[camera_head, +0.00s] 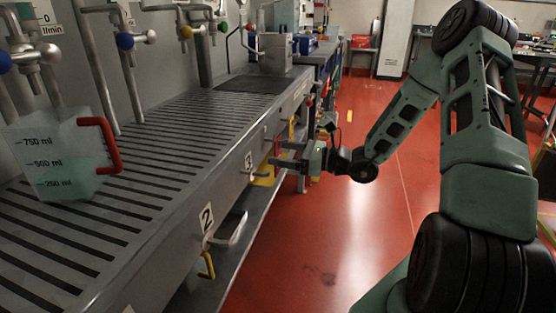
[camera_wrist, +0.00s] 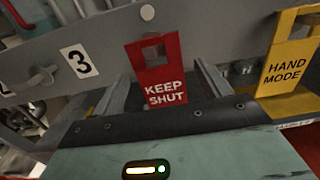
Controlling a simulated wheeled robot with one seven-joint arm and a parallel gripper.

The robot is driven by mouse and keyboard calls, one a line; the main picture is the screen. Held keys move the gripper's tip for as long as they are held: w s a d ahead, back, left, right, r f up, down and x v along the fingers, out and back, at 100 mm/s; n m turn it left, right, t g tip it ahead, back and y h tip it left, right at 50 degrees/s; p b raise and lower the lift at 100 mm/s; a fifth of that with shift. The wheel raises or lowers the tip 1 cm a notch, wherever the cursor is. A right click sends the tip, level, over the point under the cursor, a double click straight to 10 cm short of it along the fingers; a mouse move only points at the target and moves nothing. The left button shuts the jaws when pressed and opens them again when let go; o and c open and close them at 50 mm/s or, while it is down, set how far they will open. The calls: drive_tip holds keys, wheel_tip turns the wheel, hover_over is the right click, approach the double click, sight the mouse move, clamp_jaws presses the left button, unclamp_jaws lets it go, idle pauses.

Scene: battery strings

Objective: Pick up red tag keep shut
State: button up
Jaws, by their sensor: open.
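The red tag (camera_wrist: 160,83) reads "KEEP SHUT" and has a square hole near its top. It hangs upright against the grey bench front in the wrist view. A small red patch (camera_head: 278,146) by my fingers in the head view looks like the same tag. My gripper (camera_head: 285,155) is open at the bench front. In the wrist view its two fingers reach forward on either side of the tag's lower part, with gaps on both sides. I cannot tell how deep the tag sits between them.
A yellow "HAND MODE" tag (camera_wrist: 287,72) hangs close on the right. A number 3 plate (camera_wrist: 79,61) and a valve handle (camera_wrist: 35,82) are on the left. The slatted bench (camera_head: 150,165) carries a measuring jug (camera_head: 60,160). Red floor (camera_head: 340,230) lies open beside the bench.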

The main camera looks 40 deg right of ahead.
drive_tip(key=c, duration=1.1)
drive_tip(key=shift+o, duration=0.2)
drive_tip(key=shift+r, duration=0.1)
